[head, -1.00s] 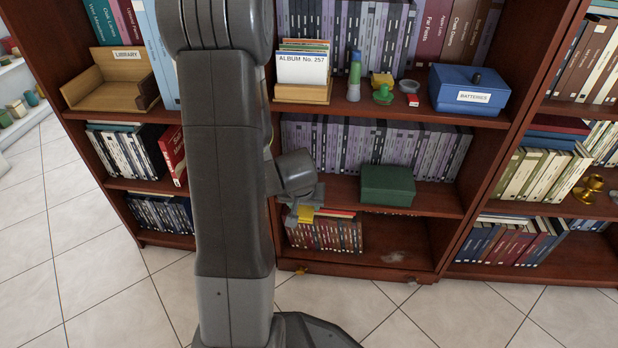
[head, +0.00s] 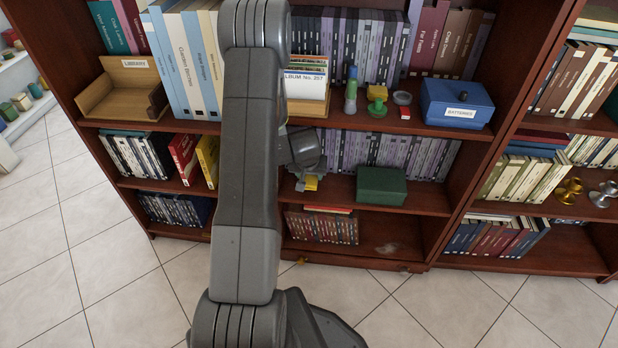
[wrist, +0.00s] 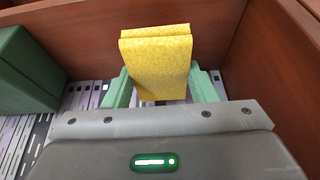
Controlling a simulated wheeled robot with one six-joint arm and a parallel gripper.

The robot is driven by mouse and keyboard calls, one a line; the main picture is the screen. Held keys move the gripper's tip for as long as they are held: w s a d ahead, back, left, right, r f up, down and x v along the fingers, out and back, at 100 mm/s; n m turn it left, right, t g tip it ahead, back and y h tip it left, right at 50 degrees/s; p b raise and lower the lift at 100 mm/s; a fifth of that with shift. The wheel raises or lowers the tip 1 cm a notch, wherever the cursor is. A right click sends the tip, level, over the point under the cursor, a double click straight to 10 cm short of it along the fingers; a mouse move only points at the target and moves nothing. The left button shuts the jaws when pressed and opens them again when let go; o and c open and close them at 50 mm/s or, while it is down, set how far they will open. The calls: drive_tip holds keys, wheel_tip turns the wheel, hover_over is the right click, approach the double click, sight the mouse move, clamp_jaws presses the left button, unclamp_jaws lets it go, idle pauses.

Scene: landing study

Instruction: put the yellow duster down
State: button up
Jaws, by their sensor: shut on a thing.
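The yellow duster (wrist: 155,65) is a folded yellow cloth block, held between the green fingers of my gripper (wrist: 160,88) in the wrist view. In the head view the duster (head: 311,184) is a small yellow patch under my gripper (head: 308,180), at the left part of the middle shelf of the centre bookcase. My arm hides the area left of it. I cannot tell whether the duster touches the shelf.
A dark green box (head: 381,186) stands right of my gripper, also in the wrist view (wrist: 25,75). Purple volumes (head: 390,152) line the shelf behind.

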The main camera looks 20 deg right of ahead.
sight(309, 178)
drive_tip(key=shift+f+b, duration=1.5)
drive_tip(key=shift+f, duration=0.25)
drive_tip(key=shift+f, duration=0.2)
drive_tip(key=o, duration=1)
drive_tip(key=shift+r, duration=0.1)
drive_tip(key=shift+o, duration=0.2)
drive_tip(key=p+v, duration=0.5)
drive_tip(key=v, duration=0.7)
drive_tip(key=shift+a+r, duration=0.1)
